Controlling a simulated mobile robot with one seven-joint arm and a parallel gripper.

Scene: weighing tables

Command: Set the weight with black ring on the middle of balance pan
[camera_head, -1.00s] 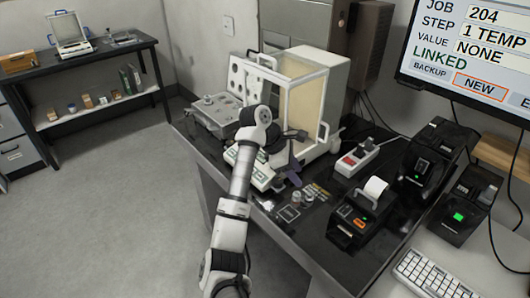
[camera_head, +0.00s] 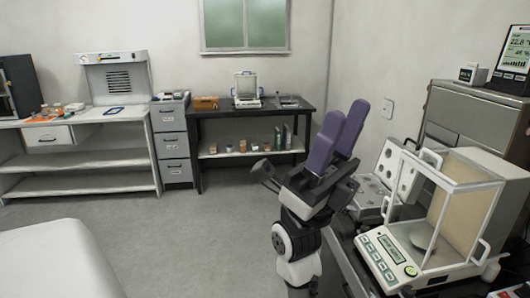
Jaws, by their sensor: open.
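My gripper (camera_head: 344,115) is raised with its two purple fingers pointing up. It is open, and I see nothing between the fingers. The balance (camera_head: 388,262) stands at the lower right with a clear-walled weighing chamber and a lit display on its front. Its round pan (camera_head: 428,243) shows inside the chamber, and I see no weight on it. My gripper is left of the balance and apart from it. The weight with the black ring is not in view.
A panel with round holes (camera_head: 409,178) stands left of the chamber. A grey cabinet (camera_head: 470,120) is behind the balance. A dark shelf table (camera_head: 225,128), drawers (camera_head: 172,140) and a white bench (camera_head: 60,150) line the far wall. The floor between is clear.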

